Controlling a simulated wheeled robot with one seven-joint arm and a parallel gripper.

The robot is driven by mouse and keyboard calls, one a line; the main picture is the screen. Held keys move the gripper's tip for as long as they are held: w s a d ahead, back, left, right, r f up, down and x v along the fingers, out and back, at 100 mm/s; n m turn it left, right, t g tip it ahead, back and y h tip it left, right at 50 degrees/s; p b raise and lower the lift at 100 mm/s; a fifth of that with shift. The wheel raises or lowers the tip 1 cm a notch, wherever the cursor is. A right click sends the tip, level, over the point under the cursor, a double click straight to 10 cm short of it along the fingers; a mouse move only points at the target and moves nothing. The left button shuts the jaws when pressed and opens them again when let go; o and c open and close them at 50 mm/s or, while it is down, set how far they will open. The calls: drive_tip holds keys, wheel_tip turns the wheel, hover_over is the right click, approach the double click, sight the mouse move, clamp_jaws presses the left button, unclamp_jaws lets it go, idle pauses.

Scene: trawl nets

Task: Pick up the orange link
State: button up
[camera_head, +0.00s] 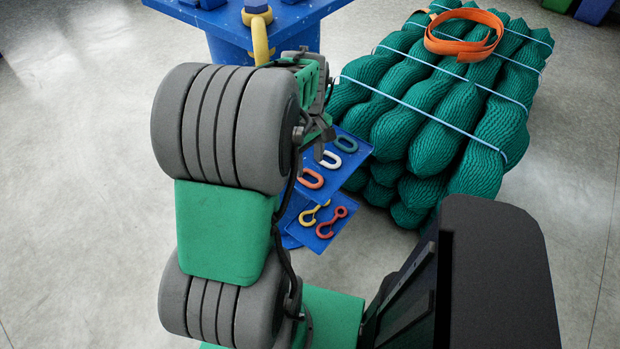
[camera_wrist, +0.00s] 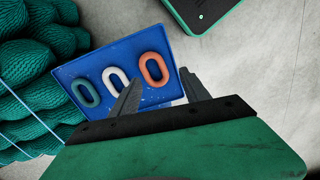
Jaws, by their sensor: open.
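The orange link (camera_head: 310,178) is an oval ring lying on the upper blue tray (camera_head: 352,150). In the wrist view the orange link (camera_wrist: 154,69) is the rightmost of three links in a row, beside the white one. My gripper (camera_head: 325,142) is over the tray near the links in the head view. In the wrist view its two fingers (camera_wrist: 160,92) are spread apart and empty, with the orange link showing beyond and between their tips. I cannot tell the height left between the fingertips and the link.
A white link (camera_head: 330,160) and a teal link (camera_head: 345,144) lie beside it on the tray. A lower blue tray (camera_head: 305,232) holds a yellow hook (camera_head: 314,212) and a red one (camera_head: 331,221). Bundled green nets (camera_head: 430,120) stand close by at the right, under an orange strap (camera_head: 463,48).

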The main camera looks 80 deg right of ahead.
sight(310, 180)
drive_tip(key=f, duration=0.2)
drive_tip(key=d+f+n, duration=0.1)
drive_tip(key=f, duration=0.2)
drive_tip(key=f+n, duration=0.1)
drive_tip(key=f, duration=0.1)
drive_tip(key=shift+d+f+p, duration=0.15)
drive_tip(key=shift+d+p, duration=0.1)
drive_tip(key=shift+p, duration=0.15)
drive_tip(key=shift+c, duration=0.2)
clamp_jaws()
